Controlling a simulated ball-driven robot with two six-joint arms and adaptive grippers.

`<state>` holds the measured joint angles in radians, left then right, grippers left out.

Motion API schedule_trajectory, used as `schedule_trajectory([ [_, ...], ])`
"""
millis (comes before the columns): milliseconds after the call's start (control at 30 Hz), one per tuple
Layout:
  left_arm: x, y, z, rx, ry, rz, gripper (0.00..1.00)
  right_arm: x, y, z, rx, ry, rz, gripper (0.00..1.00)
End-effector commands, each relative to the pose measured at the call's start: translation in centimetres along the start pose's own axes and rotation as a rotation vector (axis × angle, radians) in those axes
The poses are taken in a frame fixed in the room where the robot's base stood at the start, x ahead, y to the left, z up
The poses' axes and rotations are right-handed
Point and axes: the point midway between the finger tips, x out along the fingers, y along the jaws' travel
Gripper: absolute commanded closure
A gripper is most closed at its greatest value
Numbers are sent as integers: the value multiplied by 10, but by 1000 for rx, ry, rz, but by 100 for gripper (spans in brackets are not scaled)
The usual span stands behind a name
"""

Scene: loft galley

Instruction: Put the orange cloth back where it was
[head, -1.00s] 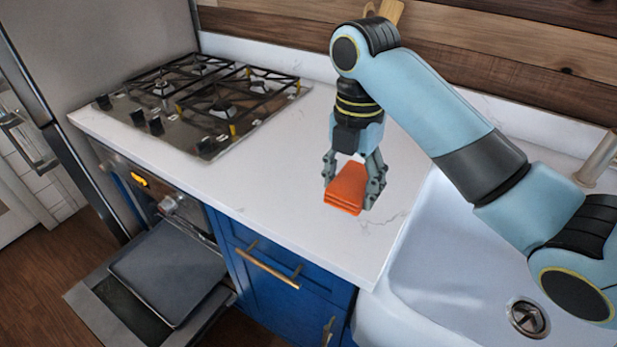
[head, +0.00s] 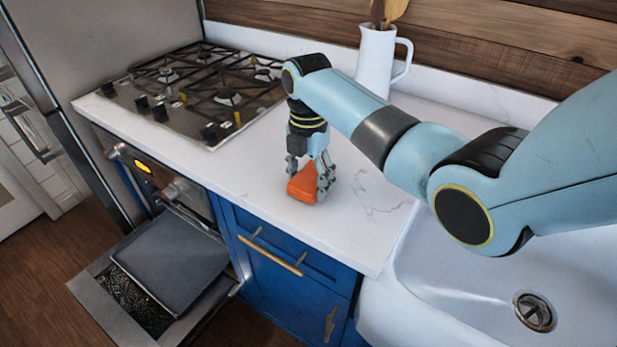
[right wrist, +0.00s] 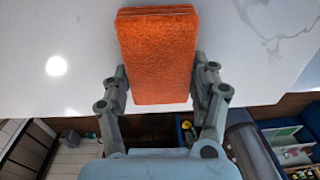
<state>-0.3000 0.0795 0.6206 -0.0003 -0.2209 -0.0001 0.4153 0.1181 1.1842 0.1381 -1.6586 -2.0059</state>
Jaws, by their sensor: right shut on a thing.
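The orange cloth (head: 304,186) is a folded, thick block at the counter's front part, between the stove and the sink. My right gripper (head: 310,180) points down and is shut on the cloth, one finger on each side of it. In the right wrist view the cloth (right wrist: 157,55) shows between the two fingertips (right wrist: 160,88), over the white counter. I cannot tell whether the cloth touches the counter or hangs just above it. My left gripper is not in view.
A gas stove (head: 195,92) lies left of the cloth. A white sink (head: 470,285) is at the right, and a white jug (head: 375,62) with wooden utensils stands at the back. The oven door (head: 165,265) hangs open below. The white counter (head: 265,150) around the cloth is clear.

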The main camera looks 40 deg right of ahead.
Motion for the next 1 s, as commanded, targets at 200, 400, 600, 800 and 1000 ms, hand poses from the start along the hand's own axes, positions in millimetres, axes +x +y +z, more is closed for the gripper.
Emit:
schedule_trajectory([
  [200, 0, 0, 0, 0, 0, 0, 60, 2, 0, 0, -1, -1, 1, 91],
  [400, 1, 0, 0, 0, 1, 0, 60, 5, 0, 0, 0, 0, 0, 36],
  [600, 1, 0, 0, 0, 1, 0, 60, 5, 0, 0, 0, 0, 0, 16],
  [800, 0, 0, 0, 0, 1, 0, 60, 5, 0, 0, 0, 0, 1, 16],
  [1000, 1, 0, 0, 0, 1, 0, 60, -13, 1, 1, 0, -3, 5, 16],
])
